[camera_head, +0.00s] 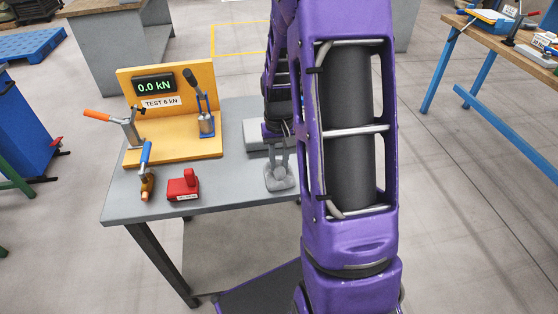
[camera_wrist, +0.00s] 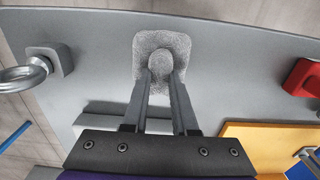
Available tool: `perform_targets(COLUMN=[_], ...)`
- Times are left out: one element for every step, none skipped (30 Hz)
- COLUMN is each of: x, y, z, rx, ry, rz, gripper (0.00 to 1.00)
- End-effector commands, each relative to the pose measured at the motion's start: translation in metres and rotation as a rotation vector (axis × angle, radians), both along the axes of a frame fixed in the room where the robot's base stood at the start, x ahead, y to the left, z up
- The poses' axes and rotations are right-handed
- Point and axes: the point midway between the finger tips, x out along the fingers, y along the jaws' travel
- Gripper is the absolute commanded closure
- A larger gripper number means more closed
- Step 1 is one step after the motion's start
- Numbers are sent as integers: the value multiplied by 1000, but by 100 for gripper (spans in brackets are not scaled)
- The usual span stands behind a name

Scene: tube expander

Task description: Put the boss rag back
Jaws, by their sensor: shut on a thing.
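The boss rag is a grey, rough-textured pad with a rounded knob; it shows at the upper middle of the wrist view (camera_wrist: 180,43) and near the table's front edge in the head view (camera_head: 281,184). My gripper (camera_wrist: 161,82) is shut on the knob, with a finger on each side. It also shows in the head view (camera_head: 279,160), pointing down at the rag from above. The rag lies flat over the grey tabletop; I cannot tell whether it touches it. My purple arm hides the table's right part in the head view.
A low grey block (camera_head: 262,135) lies behind the rag. A yellow test stand (camera_head: 180,90) reading 0.0 kN, a red block (camera_head: 183,187) and a blue-handled tool (camera_head: 146,170) are to the left. A metal ring on a grey block (camera_wrist: 48,64) is at the wrist view's left.

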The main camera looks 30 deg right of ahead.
Motion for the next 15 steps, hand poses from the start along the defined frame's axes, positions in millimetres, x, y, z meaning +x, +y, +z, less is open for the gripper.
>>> perform_targets(x=[0, 0, 0, 0, 0, 0, 0, 0, 0, 0, 0, 0, 0, 0, 0], y=[0, 0, 0, 0, 0, 0, 0, 0, 0, 0, 0, 0, 0, 0, 0], z=[0, 0, -1, -2, -4, -4, -3, -3, -3, -3, -3, -3, -3, -3, -3], rx=[0, 0, 0, 0, 0, 0, 0, 0, 0, 0, 0, 0, 0, 0, 0], ry=[0, 0, 0, 0, 0, 0, 0, 0, 0, 0, 0, 0, 0, 0, 0], rz=[0, 0, 0, 0, 0, 0, 0, 0, 0, 0, 0, 0, 0, 0, 0], gripper=[100, 100, 100, 100, 100, 72, 67, 61, 54, 49, 44, 44, 44, 44, 44])
